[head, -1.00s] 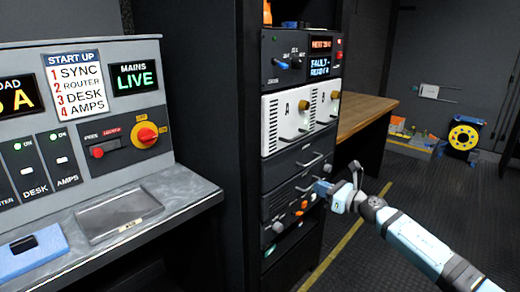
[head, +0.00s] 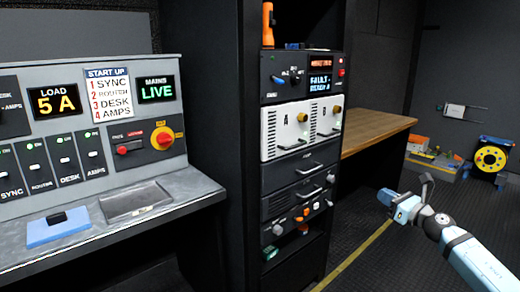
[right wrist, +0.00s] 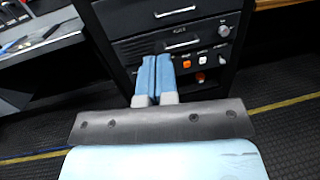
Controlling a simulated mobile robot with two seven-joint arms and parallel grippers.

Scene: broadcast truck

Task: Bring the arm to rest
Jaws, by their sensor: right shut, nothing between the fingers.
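My right arm comes in from the lower right in the head view. Its gripper (head: 392,202) is in the open space right of the equipment rack (head: 290,157), apart from it. In the right wrist view the two blue fingers (right wrist: 155,78) are together with nothing between them. They point toward the lower rack units, which have orange and white knobs. My left gripper is not in view.
The control desk (head: 180,193) with switches and a blue pad (head: 58,231) stands at the left. A wooden bench (head: 375,130) is behind the rack. A yellow cable reel (head: 490,158) stands at the far right. Dark floor with a yellow line is clear around my right arm.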

